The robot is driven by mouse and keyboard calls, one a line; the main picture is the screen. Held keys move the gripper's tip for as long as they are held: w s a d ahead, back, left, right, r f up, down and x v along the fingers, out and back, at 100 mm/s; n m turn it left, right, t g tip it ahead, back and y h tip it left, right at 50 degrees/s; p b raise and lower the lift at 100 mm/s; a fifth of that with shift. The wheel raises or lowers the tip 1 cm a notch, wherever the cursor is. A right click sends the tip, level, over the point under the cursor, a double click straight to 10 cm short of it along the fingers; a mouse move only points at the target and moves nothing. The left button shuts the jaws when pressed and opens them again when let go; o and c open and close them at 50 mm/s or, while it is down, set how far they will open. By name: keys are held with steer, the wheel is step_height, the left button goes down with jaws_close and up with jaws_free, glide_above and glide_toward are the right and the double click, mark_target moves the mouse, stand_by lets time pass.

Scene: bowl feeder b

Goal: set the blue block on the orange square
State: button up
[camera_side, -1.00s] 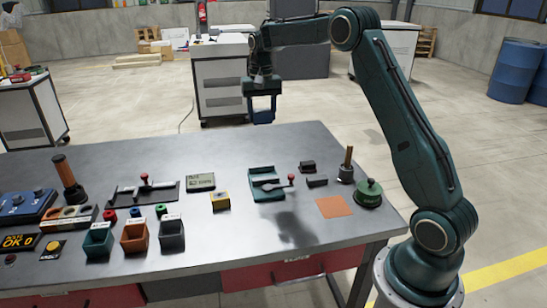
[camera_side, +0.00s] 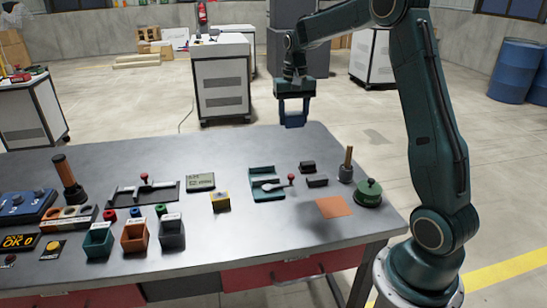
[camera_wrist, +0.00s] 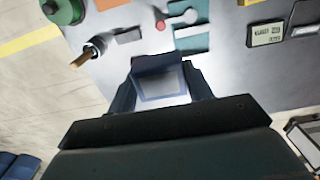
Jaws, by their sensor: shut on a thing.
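The blue block (camera_side: 294,122) is between the fingers of my gripper (camera_side: 294,110), held in the air above the far edge of the table. In the wrist view the block (camera_wrist: 160,66) sits between the two fingers (camera_wrist: 160,88), with a blue edge and a pale face framed in blue. My gripper is shut on it. The orange square (camera_side: 333,207) lies flat and bare on the table's near right part, lower than the block and to its right in the side view. Part of the square (camera_wrist: 110,4) shows at the top edge of the wrist view.
Near the square stand a green round knobbed part (camera_side: 369,192), a post on a dark base (camera_side: 347,168) and two dark blocks (camera_side: 317,181). Bins (camera_side: 134,237) and controls crowd the table's left.

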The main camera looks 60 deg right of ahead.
steer(key=s+a+f, duration=0.1)
steer(key=s+a, duration=0.1)
steer(key=s, duration=1.4)
steer(key=shift+a+f, duration=0.15)
steer(key=shift+f, duration=0.25)
steer(key=shift+f, duration=0.1)
glide_above(333, 206)
step_height(333, 206, down, 16)
steer(key=shift+s+r, duration=0.1)
steer(key=shift+a+f, duration=0.1)
steer(key=shift+f, duration=1.85)
steer(key=shift+f, duration=0.15)
